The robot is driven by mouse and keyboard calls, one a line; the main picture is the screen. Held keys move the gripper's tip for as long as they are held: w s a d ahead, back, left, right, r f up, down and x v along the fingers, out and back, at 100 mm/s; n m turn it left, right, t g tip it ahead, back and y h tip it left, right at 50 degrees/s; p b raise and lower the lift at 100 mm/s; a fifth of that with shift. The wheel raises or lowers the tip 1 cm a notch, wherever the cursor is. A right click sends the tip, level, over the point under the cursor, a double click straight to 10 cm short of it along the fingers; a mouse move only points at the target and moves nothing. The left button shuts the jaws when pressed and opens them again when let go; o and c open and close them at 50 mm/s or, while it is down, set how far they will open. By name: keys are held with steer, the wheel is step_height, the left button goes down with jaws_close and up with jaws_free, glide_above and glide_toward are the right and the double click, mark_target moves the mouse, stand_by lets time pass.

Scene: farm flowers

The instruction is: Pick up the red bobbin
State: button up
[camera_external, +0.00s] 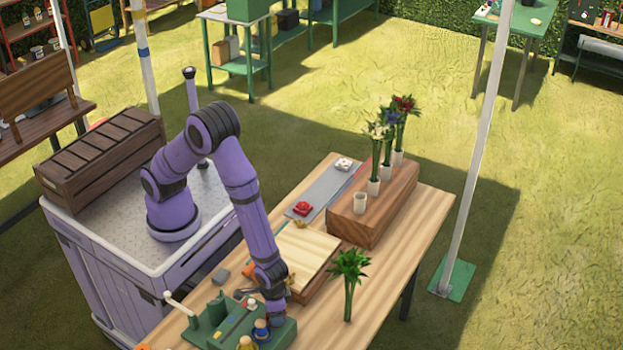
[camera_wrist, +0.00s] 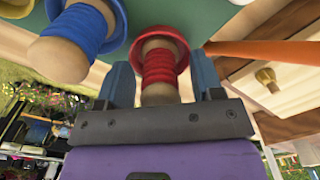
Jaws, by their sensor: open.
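The red bobbin (camera_wrist: 159,66) has a red flange, red thread and a pale wooden end. In the wrist view it stands between the two blue fingers of my gripper (camera_wrist: 163,82). The fingers are open, one on each side of it, with a small gap visible on the left; contact on the right is unclear. In the external view my gripper (camera_external: 274,306) is low over the green rack (camera_external: 222,337) at the table's near end, and it hides the red bobbin there.
A blue bobbin (camera_wrist: 72,36) stands close to the left of my gripper in the wrist view. A yellow bobbin (camera_external: 247,343) is beyond it. A wooden board (camera_external: 301,252), green stems (camera_external: 349,285) and a wooden block (camera_external: 372,216) with flower vases share the table (camera_external: 418,222).

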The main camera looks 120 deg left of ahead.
steer(key=c, duration=1)
